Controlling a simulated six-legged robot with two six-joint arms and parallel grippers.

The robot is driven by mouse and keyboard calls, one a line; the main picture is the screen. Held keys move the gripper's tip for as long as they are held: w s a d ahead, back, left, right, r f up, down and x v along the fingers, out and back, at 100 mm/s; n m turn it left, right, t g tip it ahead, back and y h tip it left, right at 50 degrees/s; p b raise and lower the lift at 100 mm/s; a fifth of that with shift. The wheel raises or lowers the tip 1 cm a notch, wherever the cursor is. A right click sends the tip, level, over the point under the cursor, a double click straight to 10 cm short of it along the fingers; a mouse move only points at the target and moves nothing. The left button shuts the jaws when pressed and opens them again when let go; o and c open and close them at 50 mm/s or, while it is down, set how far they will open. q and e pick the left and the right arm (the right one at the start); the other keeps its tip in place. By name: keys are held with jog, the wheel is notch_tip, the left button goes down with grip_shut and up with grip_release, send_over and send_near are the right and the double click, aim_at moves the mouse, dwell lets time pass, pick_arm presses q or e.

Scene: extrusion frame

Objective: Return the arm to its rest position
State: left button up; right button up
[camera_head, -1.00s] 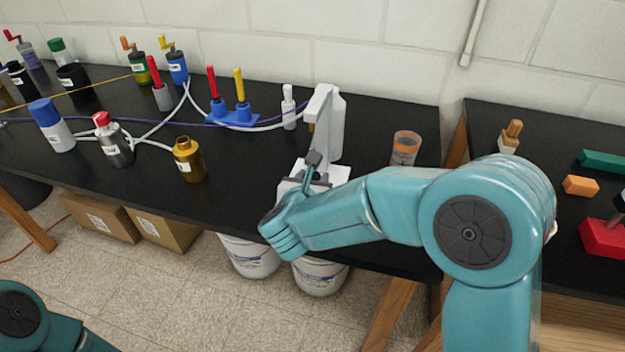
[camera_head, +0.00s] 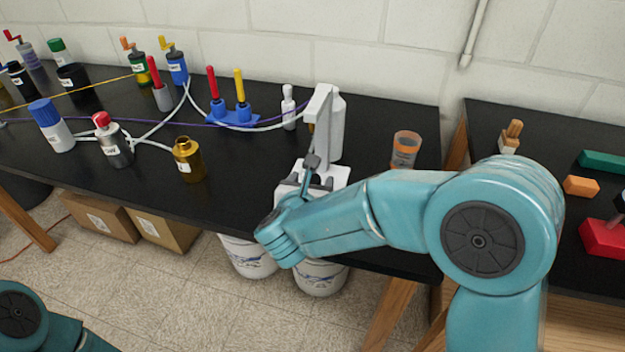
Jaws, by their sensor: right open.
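My right arm is teal and reaches in from the lower right across the front edge of the black table (camera_head: 235,180). My right gripper (camera_head: 318,182) is open, pointing away from me at the base of a white stand (camera_head: 322,100). The wrist hides part of the gripper and the stand's front, so I cannot tell whether they touch. Nothing shows between the fingers. Of my left arm only a teal part shows at the lower left corner; its gripper is out of view.
An orange-banded cup (camera_head: 405,150) stands right of the stand. White buckets (camera_head: 320,276) sit under the table. A second black table (camera_head: 545,150) is at right.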

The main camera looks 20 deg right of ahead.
jog(key=v, duration=1)
jog(key=shift+s+a, duration=0.2)
jog(key=shift+s, duration=0.05)
